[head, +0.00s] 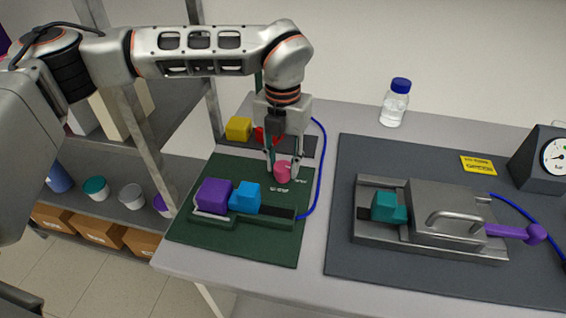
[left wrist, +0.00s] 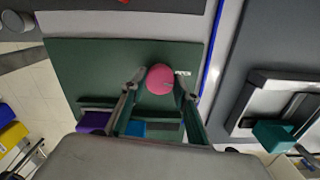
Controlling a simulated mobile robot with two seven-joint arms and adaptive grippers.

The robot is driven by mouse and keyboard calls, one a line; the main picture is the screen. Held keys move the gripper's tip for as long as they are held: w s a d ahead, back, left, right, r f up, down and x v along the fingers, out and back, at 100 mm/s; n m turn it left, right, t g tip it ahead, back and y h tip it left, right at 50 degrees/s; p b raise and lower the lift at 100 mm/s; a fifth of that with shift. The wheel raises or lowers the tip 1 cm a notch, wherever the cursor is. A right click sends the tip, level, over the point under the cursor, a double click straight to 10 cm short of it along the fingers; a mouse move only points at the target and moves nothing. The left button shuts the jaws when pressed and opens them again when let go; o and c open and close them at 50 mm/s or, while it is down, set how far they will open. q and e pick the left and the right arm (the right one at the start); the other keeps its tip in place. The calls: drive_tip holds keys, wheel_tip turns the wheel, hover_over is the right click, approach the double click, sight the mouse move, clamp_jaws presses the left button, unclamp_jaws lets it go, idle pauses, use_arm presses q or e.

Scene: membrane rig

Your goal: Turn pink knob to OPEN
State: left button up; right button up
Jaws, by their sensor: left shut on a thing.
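The pink knob (head: 282,172) stands on the dark green mat (head: 240,258), behind a small rig with a purple block (head: 213,194) and a blue block (head: 245,197). Small white lettering shows beside the knob, too small to read. My left gripper (head: 281,170) points down from above with its fingers on either side of the knob, shut on it. In the left wrist view the round knob top (left wrist: 160,79) sits between the two fingertips (left wrist: 160,82). My right gripper is in neither view.
A grey rig with a teal block (head: 389,207) and a purple lever (head: 515,232) stands on a dark mat (head: 345,285) at right. A blue tube (head: 321,165) runs close beside the knob. A bottle (head: 395,103), yellow block (head: 238,128) and gauge (head: 541,160) stand farther back.

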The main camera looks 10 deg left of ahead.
sight(283, 166)
use_arm(q)
drive_tip(key=shift+n, duration=0.9)
drive_tip(key=o, duration=1.1)
wheel_tip(283, 166, up, 12)
drive_tip(key=shift+r, duration=0.1)
